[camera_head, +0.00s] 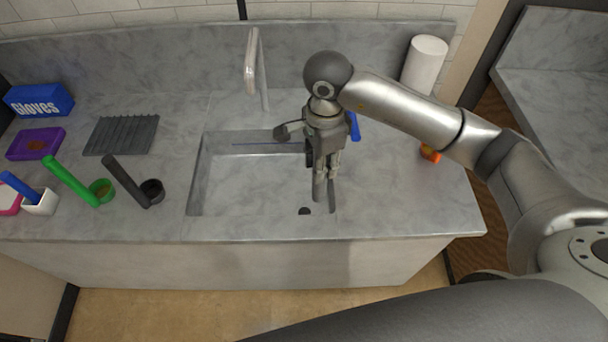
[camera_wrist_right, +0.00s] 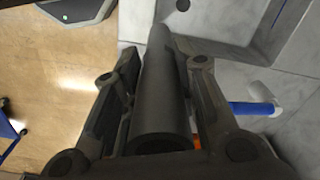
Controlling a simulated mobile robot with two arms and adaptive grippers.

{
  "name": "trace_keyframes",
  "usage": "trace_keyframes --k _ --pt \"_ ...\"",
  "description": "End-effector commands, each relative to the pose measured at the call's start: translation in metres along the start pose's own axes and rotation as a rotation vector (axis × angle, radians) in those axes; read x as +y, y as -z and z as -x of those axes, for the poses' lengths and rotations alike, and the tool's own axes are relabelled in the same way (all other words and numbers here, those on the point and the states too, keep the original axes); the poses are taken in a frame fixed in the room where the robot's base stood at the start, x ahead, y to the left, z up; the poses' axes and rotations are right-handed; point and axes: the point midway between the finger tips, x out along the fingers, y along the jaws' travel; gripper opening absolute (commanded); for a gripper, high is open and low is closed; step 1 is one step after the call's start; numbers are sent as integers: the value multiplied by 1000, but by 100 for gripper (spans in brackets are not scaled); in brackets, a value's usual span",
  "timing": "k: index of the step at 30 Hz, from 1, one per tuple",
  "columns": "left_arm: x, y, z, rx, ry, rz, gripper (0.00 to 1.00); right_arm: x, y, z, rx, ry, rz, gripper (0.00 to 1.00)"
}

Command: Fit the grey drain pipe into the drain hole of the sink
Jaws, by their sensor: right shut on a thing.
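My right gripper (camera_head: 325,190) points down over the right part of the sink (camera_head: 191,190). In the right wrist view the gripper (camera_wrist_right: 163,60) is shut on the grey drain pipe (camera_wrist_right: 161,100), a dark tube lying lengthwise between its fingers. Its near end is open and its far end points toward the sink. The round dark drain hole (camera_head: 305,211) is near the front edge of the basin, left of and below the fingertips; it also shows in the right wrist view (camera_wrist_right: 183,5). The pipe looks apart from the hole. My left gripper is not in view.
The tap (camera_head: 252,65) stands behind the sink. A blue-handled item (camera_head: 353,126) and an orange item (camera_head: 430,153) lie on the right, near a white roll (camera_head: 424,65). A rack (camera_head: 121,135), gloves box (camera_head: 39,101) and green handle (camera_head: 70,182) are left. The basin's left part is clear.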

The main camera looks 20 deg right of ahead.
Motion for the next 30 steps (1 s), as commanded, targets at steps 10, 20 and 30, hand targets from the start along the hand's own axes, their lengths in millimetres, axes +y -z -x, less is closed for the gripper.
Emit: trace_keyframes --k 10,20,30 --pt "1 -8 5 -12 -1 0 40 -31 -6 -32 0 -3 -769 0" --pt "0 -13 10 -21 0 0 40 -51 -8 -68 2 -4 -1498 0" --pt "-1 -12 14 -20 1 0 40 -63 -9 -108 4 -3 -2233 0"
